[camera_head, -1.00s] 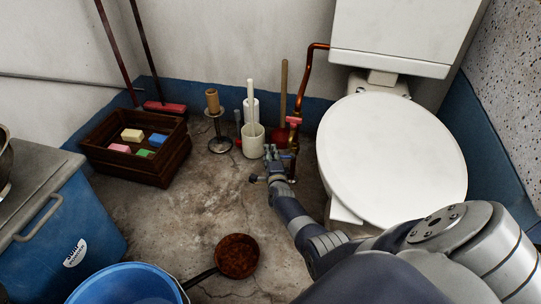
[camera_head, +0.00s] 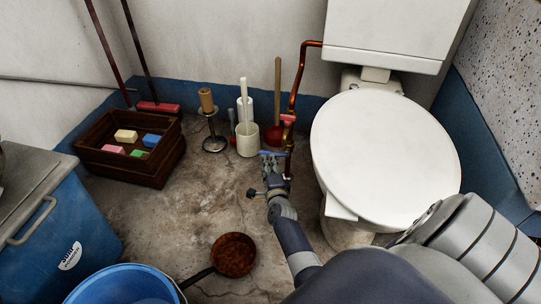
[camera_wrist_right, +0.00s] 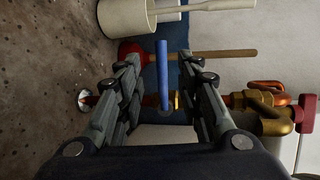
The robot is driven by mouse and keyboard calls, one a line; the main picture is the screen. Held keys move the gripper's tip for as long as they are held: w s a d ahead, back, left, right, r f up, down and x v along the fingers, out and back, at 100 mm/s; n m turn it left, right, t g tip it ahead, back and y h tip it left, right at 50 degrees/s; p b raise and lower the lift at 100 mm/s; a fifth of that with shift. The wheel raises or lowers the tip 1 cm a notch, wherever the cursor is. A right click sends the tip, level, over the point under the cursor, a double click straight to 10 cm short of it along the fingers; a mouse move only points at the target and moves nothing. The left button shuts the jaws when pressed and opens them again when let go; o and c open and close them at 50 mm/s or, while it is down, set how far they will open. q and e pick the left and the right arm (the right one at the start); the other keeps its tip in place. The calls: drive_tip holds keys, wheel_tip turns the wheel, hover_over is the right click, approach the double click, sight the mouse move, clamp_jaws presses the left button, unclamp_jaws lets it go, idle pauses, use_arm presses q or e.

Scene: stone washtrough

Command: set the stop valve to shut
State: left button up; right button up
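A copper pipe (camera_head: 296,85) runs down the wall beside the toilet to brass valve fittings, also seen in the wrist view (camera_wrist_right: 255,100). A blue lever (camera_head: 271,153) sticks out sideways low on the pipe. A red handle (camera_head: 288,118) sits higher on it and shows at the right of the wrist view (camera_wrist_right: 307,112). My right gripper (camera_head: 271,172) is at the blue lever. In the wrist view its fingers (camera_wrist_right: 159,62) are spread, with the blue lever (camera_wrist_right: 163,75) between them and gaps on both sides. My left gripper is out of view.
The toilet (camera_head: 385,155) stands close on the right. A white brush holder (camera_head: 248,140), a plunger (camera_head: 276,130) and a paper stand (camera_head: 214,143) are behind the gripper. A pan (camera_head: 233,255), blue bucket (camera_head: 120,285) and wooden crate (camera_head: 130,165) lie left; floor between is clear.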

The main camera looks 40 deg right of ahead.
drive_tip(key=v, duration=0.4)
idle(0.6)
